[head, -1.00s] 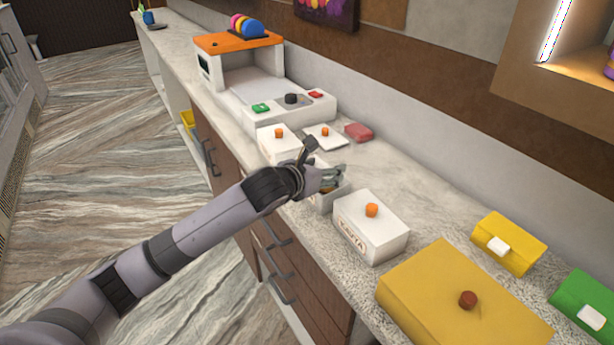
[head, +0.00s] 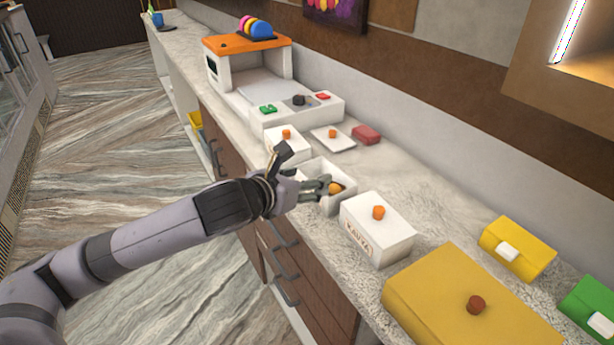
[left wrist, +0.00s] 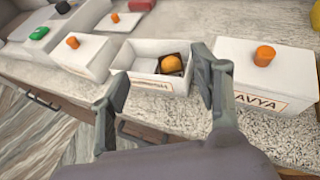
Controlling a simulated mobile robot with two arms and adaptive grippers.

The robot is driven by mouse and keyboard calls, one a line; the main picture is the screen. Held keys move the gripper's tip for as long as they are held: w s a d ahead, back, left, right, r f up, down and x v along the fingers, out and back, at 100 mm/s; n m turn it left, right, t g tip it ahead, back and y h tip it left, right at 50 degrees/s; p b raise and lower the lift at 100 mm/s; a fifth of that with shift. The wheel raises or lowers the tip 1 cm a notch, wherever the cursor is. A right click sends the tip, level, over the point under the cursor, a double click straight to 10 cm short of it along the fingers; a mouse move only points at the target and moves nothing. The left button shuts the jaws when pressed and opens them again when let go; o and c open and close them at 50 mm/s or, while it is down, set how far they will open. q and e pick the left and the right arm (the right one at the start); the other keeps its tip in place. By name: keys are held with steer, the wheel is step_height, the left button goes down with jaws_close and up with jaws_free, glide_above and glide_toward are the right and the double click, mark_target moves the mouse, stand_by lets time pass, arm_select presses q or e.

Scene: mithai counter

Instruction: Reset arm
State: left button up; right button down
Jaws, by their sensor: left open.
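My left gripper (head: 326,187) hangs over the near side of an open white box (head: 343,203) in the head view. In the left wrist view its two fingers (left wrist: 165,100) are wide apart, with nothing between them. The open white box (left wrist: 143,82) has a dark compartment at its right end with an orange round piece (left wrist: 172,65) in it. That piece shows partly in the head view (head: 335,188), behind the fingers. My right gripper is in neither view.
A lidded white box (head: 377,230) with an orange knob stands nearer, and another (head: 288,144) stands beyond. A white lid (head: 333,139) and a red block (head: 367,134) lie behind. A large yellow box (head: 440,290), a small yellow box (head: 517,247) and a green box (head: 590,305) are at right.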

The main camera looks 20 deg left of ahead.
arm_select(q)
steer(key=s+d+f+n+g, duration=0.2)
steer(key=s+f+n, duration=0.4)
steer(key=f+n, duration=0.25)
steer(key=s+d+f+n+g, duration=0.2)
steer(key=s+f+n, duration=0.45)
steer(key=n, duration=0.35)
steer(key=s+a+f+n+g+y, duration=0.1)
steer(key=s+a+f+n+g, duration=0.15)
steer(key=s+f+n, duration=0.5)
steer(key=s+a+f+n+g+y, duration=0.1)
steer(key=s+f+n+g+y, duration=0.2)
steer(key=s+n, duration=0.7)
step_height(320, 180, down, 27)
steer(key=s+g+h, duration=0.1)
steer(key=s+g, duration=0.1)
steer(key=s+a+f, duration=0.3)
steer(key=s+f, duration=1.3)
steer(key=shift+s+g, duration=0.25)
steer(key=shift+g, duration=0.1)
